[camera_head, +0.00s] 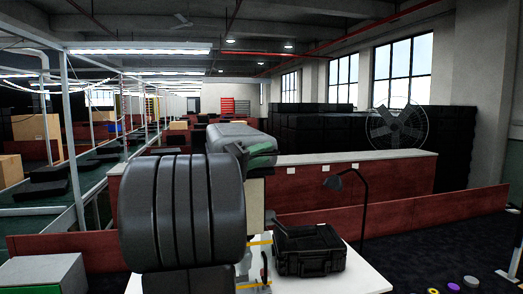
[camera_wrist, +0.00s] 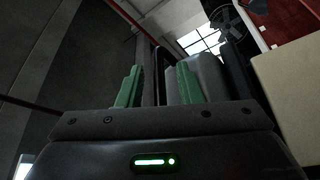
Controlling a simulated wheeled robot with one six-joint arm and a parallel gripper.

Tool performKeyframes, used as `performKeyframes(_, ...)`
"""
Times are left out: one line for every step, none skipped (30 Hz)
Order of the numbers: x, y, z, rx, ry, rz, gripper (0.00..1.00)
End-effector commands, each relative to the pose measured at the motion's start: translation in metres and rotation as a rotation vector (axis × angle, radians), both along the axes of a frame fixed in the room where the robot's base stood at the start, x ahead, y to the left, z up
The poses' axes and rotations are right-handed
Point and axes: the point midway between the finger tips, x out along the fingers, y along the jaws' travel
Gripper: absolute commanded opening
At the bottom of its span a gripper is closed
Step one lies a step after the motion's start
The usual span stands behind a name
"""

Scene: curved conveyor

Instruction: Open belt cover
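My gripper (camera_wrist: 158,86) shows in the wrist view with its two green fingers apart and a clear gap between them. A thin dark upright shape stands in line with the gap, and I cannot tell what it is or how far off it is. In the head view my gripper (camera_head: 259,151) is partly hidden behind my own arm, with a green finger showing. I cannot make out a belt cover for certain in either view. My arm blocks the middle of the head view.
A black case (camera_head: 308,251) sits on a white table (camera_head: 352,279) below, beside a dark desk lamp (camera_head: 363,198). A low red-brown partition (camera_head: 410,215) runs behind. A fan (camera_head: 398,128) stands before stacked black crates (camera_head: 330,131).

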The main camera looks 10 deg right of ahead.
Motion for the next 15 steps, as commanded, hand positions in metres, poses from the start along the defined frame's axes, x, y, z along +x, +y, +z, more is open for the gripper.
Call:
performKeyframes(0.0006,-0.0019,0.0008,0.0,0.0,0.0,0.32)
performKeyframes(0.0008,-0.0024,0.0007,0.0,0.0,0.0,0.32)
performKeyframes(0.0011,-0.0026,0.0006,0.0,0.0,0.0,0.32)
performKeyframes(0.0012,-0.0027,0.0005,-0.001,0.0,0.001,0.32)
performKeyframes(0.0011,-0.0028,0.0004,-0.001,0.0,0.001,0.32)
performKeyframes(0.0011,-0.0026,0.0003,-0.001,0.0,0.001,0.32)
performKeyframes(0.0011,-0.0025,0.0003,-0.001,0.0,0.001,0.32)
performKeyframes(0.0011,-0.0025,0.0003,-0.001,0.0,0.001,0.32)
performKeyframes(0.0011,-0.0025,0.0003,-0.001,0.0,0.001,0.32)
performKeyframes(0.001,-0.0024,0.0002,-0.001,0.0,0.001,0.29)
performKeyframes(0.001,-0.0024,0.0002,-0.001,0.0,0.001,0.23)
performKeyframes(0.001,-0.0024,0.0002,-0.001,0.0,0.001,0.15)
performKeyframes(0.0009,-0.0023,0.0002,-0.001,0.0,0.001,0.09)
performKeyframes(0.0009,-0.0023,0.0002,0.0,0.0,0.0,0.03)
performKeyframes(0.0009,-0.0023,0.0002,0.0,0.0,0.0,0.0)
